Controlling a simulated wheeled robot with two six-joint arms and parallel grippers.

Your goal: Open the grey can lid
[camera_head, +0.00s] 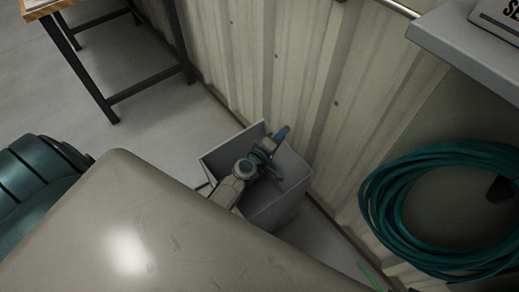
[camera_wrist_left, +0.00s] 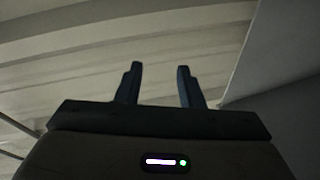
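The grey can (camera_head: 278,212) stands on the floor against the corrugated wall. Its flat grey lid (camera_head: 222,154) stands raised and tilted at the can's left side in the head view. My left gripper (camera_head: 282,133) is above the can, beside the raised lid, pointing toward the wall. In the left wrist view its two dark fingers (camera_wrist_left: 160,88) are apart with nothing between them. A smooth grey panel (camera_wrist_left: 285,60) fills the right of that view; I cannot tell whether it is lid or can. My arm hides part of the can's opening. My right gripper is not in view.
The corrugated wall (camera_head: 300,60) runs close behind the can. A large grey rounded surface (camera_head: 150,235) fills the foreground. A coiled teal hose (camera_head: 375,205) hangs at the right, under a grey shelf (camera_head: 480,50). A black-legged table (camera_head: 150,92) stands back left, with open floor (camera_head: 150,135) before it.

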